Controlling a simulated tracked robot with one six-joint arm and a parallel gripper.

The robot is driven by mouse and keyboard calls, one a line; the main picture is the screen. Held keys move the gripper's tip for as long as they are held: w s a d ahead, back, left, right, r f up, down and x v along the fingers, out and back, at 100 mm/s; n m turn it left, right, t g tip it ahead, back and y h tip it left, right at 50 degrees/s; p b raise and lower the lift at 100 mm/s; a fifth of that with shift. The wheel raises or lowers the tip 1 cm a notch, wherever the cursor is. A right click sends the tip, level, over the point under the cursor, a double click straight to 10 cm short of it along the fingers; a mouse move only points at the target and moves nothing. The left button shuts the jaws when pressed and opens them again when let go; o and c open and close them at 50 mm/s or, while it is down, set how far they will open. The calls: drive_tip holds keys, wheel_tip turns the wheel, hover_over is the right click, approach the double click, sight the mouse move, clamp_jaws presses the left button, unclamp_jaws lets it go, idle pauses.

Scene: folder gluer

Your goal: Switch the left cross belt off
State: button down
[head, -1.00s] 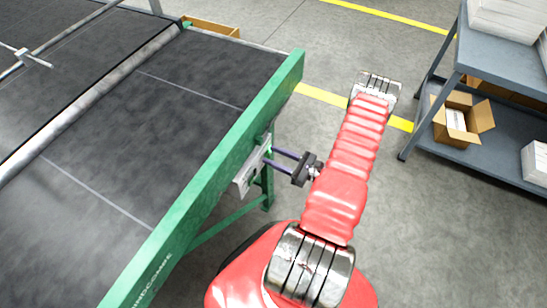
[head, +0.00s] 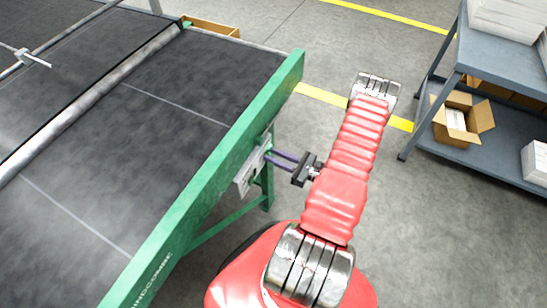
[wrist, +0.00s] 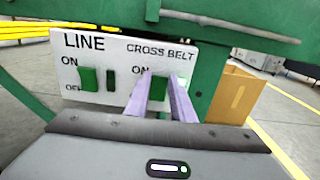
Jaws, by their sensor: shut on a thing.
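The grey-white switch panel (head: 249,172) is fixed to the green side frame of the belt machine. In the wrist view the panel (wrist: 70,55) carries a LINE switch (wrist: 88,80) at left and a CROSS BELT switch (wrist: 158,88) at right, both green. My gripper (head: 268,157) reaches the panel from the right. In the wrist view its two pale purple fingers (wrist: 160,82) are shut on the CROSS BELT switch, one on each side. The fingers hide part of the switch and its lower label; "ON" is partly visible at its upper left.
The dark belt (head: 190,80) with thin pale seams lies left of the green frame (head: 210,190). A grey shelf table (head: 455,75) with an open carton (head: 470,125) stands at right.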

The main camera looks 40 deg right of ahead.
drive_tip(key=shift+f, duration=0.2)
drive_tip(key=shift+s+f+t+y, duration=0.15)
drive_tip(key=shift+t+y, duration=0.1)
drive_tip(key=shift+t, duration=0.4)
drive_tip(key=shift+s+f+t+y, duration=0.15)
drive_tip(key=shift+t+y, duration=0.1)
drive_tip(key=shift+t, duration=0.4)
drive_tip(key=shift+w, duration=0.1)
drive_tip(key=c, duration=1.5)
unclamp_jaws()
drive_tip(key=shift+s+d+f, duration=0.15)
drive_tip(key=shift+s+d, duration=0.1)
drive_tip(key=shift+s, duration=0.25)
drive_tip(key=v, duration=1.2)
drive_tip(key=shift+s, duration=0.35)
